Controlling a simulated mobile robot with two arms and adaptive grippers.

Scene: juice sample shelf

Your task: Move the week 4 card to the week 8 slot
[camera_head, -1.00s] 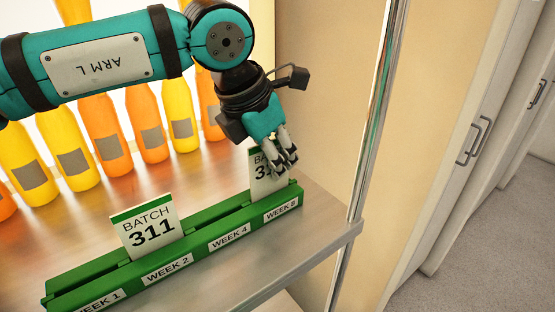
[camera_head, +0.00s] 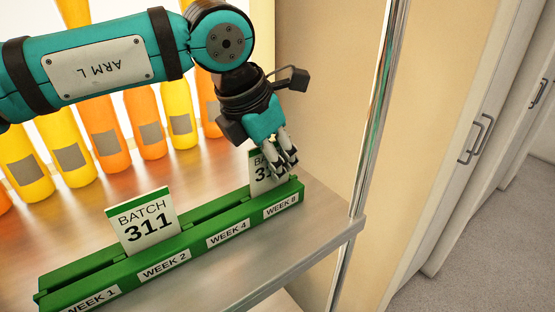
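A green card holder (camera_head: 208,226) stands on the shelf, its slots labelled WEEK 1, WEEK 2, WEEK 4 and WEEK 8. A white batch card with a green top (camera_head: 258,172) stands in the WEEK 8 slot at the right end, partly hidden by my fingers. My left gripper (camera_head: 289,164) is right at this card, its fingertips at the card's upper right. Whether the fingers pinch it is hard to see. No card stands above the WEEK 4 label. My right gripper is out of view.
Several orange and yellow juice bottles (camera_head: 108,138) stand in a row behind the holder. A metal post (camera_head: 376,120) rises at the shelf's right corner. The shelf's front edge (camera_head: 290,265) runs below the holder. White cabinets with handles are at the right.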

